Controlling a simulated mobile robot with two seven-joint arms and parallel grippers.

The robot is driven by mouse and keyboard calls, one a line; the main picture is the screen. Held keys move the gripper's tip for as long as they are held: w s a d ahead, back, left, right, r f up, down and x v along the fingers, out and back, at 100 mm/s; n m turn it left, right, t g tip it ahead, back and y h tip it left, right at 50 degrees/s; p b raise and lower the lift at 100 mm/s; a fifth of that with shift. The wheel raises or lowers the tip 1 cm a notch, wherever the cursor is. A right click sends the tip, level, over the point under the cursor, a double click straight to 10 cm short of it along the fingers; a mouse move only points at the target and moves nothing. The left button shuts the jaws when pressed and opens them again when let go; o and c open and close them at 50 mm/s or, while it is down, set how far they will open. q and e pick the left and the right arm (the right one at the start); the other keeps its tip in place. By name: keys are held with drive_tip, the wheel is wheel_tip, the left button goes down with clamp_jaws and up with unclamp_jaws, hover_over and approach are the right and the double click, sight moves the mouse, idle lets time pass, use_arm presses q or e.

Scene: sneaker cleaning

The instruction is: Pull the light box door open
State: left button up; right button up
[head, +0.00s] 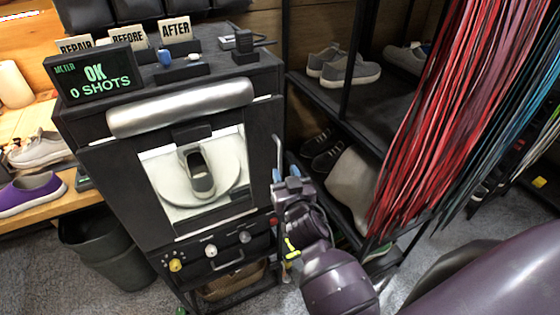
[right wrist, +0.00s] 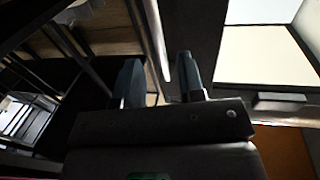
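The light box (head: 98,118) is a dark cabinet with a silver rounded bar across its upper front. Its door (head: 264,150) has a dark frame and a bright window; it looks closed. A grey shoe (head: 200,172) stands on a white turntable inside. A thin silver upright handle (head: 277,148) is at the door's right edge. My right gripper (head: 285,170) is at the handle's lower part. In the right wrist view its two fingers (right wrist: 160,82) are apart, with the silver handle (right wrist: 156,38) between them, not clearly gripped. My left gripper is out of view.
A display (head: 95,76) reading "OK 0 SHOTS" and lettered signs (head: 128,38) stand on top. Knobs (head: 211,250) line the lower panel. A shoe rack (head: 318,98) and hanging red laces (head: 425,120) are close on the right. A bin (head: 105,250) stands left.

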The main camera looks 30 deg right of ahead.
sight(281, 164)
drive_tip(key=shift+w+d, duration=0.25)
drive_tip(key=shift+w, duration=1.05)
drive_tip(key=shift+w+d, duration=0.25)
drive_tip(key=shift+w, duration=1)
drive_tip(key=shift+c, duration=0.4)
clamp_jaws()
